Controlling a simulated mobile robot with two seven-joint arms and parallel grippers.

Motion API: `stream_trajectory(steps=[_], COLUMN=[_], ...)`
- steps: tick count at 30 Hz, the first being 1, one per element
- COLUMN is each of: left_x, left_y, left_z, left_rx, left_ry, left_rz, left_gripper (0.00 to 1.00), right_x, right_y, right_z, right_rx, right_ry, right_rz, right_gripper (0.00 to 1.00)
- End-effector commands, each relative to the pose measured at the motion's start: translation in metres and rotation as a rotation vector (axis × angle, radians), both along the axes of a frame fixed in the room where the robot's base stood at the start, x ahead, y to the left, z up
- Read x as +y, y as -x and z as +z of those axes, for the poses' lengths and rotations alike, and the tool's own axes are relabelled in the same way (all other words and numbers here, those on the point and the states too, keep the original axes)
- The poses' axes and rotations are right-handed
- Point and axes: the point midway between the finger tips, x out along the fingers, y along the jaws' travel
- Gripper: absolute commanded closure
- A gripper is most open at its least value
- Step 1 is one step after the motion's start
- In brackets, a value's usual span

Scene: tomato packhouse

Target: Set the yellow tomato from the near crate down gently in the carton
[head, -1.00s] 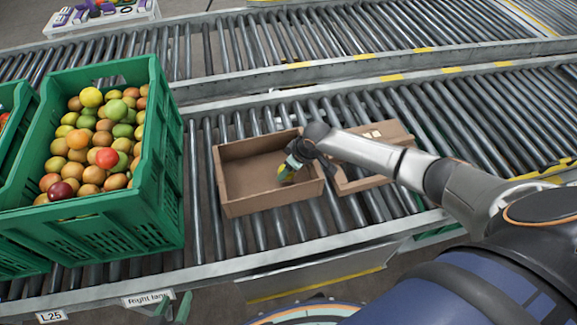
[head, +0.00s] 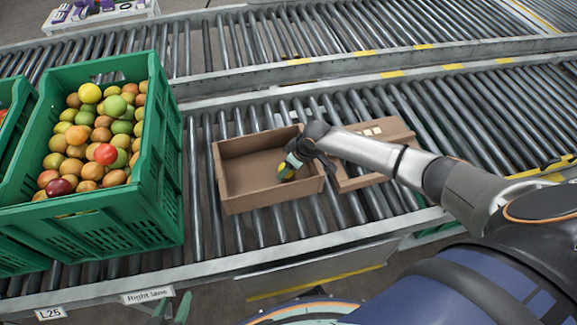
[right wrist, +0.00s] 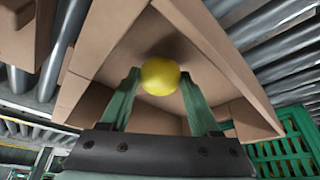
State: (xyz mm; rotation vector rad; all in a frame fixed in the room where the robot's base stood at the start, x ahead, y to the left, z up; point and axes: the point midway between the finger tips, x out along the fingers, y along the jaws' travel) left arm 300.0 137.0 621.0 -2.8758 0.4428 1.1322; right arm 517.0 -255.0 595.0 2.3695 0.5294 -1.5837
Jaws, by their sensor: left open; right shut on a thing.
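The yellow tomato (right wrist: 160,76) is between the two green fingertips of my right gripper (right wrist: 158,84), which is shut on it. In the head view my right gripper (head: 287,171) reaches down inside the open brown carton (head: 268,200), towards its right side. The carton's walls and floor (right wrist: 205,55) lie beyond the tomato in the right wrist view. I cannot tell whether the tomato touches the floor. The green near crate (head: 110,222), full of mixed tomatoes, stands left of the carton. I do not see my left gripper.
A second brown box (head: 372,140) sits right of the carton, partly behind my right arm. Another green crate (head: 12,150) is at the left edge. The roller conveyor (head: 200,190) has bare rollers between crate and carton. A white tray (head: 100,15) stands at the back left.

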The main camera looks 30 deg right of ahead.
Motion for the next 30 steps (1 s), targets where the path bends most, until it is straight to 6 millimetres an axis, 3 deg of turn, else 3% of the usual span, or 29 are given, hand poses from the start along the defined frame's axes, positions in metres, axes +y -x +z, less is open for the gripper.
stream_trajectory(steps=[16,17,18,25,30], left_x=[0.0000,0.0000,0.0000,-0.0001,-0.0001], left_y=[-0.0012,-0.0013,-0.0013,-0.0013,-0.0015], left_z=[-0.0048,-0.0044,-0.0042,-0.0042,-0.0041], left_rx=[-0.002,-0.002,-0.002,-0.002,-0.003], left_ry=[0.000,0.000,0.000,0.000,-0.001], left_rz=[-0.001,-0.001,-0.001,-0.001,-0.001], left_gripper=[0.50,0.50,0.50,0.50,0.50], right_x=[-0.0001,-0.0002,-0.0002,0.0000,0.0000], right_y=[0.0000,-0.0001,-0.0001,0.0000,0.0000], right_z=[-0.0090,-0.0086,-0.0083,-0.0083,-0.0082], right_rx=[0.000,0.000,0.000,0.000,0.000], right_ry=[0.000,0.000,0.000,0.000,0.000], right_rz=[-0.001,0.000,0.000,0.000,0.000], right_gripper=[0.64,0.35,0.31,0.05,0.02])
